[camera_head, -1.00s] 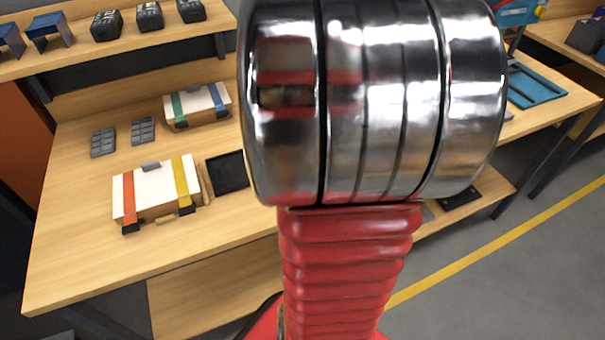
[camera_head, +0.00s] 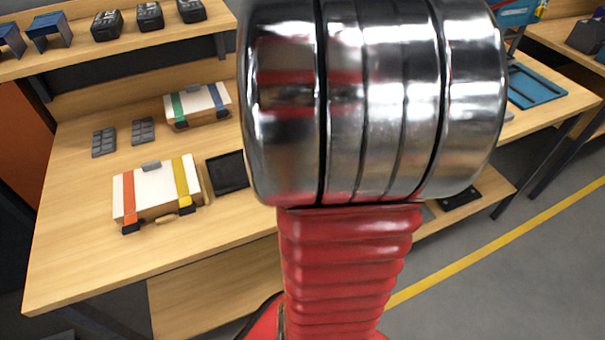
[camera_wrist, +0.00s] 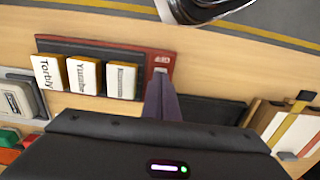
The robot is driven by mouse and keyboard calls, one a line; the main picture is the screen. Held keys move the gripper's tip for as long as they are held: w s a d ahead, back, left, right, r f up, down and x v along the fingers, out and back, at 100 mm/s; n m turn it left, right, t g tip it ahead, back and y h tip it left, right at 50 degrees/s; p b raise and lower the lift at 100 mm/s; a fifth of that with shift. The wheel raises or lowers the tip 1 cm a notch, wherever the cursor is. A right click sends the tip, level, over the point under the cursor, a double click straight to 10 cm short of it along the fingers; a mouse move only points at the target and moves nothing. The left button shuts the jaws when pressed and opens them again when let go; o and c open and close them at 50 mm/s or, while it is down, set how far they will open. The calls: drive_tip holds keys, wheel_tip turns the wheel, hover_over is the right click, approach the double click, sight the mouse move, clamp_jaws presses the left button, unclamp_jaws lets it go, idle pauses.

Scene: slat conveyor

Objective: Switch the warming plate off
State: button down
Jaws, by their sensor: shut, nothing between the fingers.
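In the wrist view, a dark red plate (camera_wrist: 90,47) lies on the wooden bench, with several white-topped blocks on it, including one lettered block (camera_wrist: 82,75). I take this to be the warming plate. Its right end has a small red area with a white marking (camera_wrist: 161,60), too small to read surely. My gripper (camera_wrist: 160,74) is shut and empty, with its purple-grey fingertips at that marked end. I cannot tell whether they touch it. The fingers hide part of that end. In the head view, my arm hides the plate and gripper.
Right of the fingers lies a black tray (camera_wrist: 215,110), also in the head view (camera_head: 228,172). A white-topped case with orange and yellow straps (camera_head: 156,188) stands beside it. A second case (camera_head: 197,105) stands behind. Bare bench (camera_head: 85,225) shows at the left.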

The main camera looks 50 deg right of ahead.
drive_tip(key=shift+f, duration=0.95)
idle(1.1)
drive_tip(key=shift+r, duration=0.15)
wheel_tip(320, 180, up, 7)
idle(1.1)
idle(0.4)
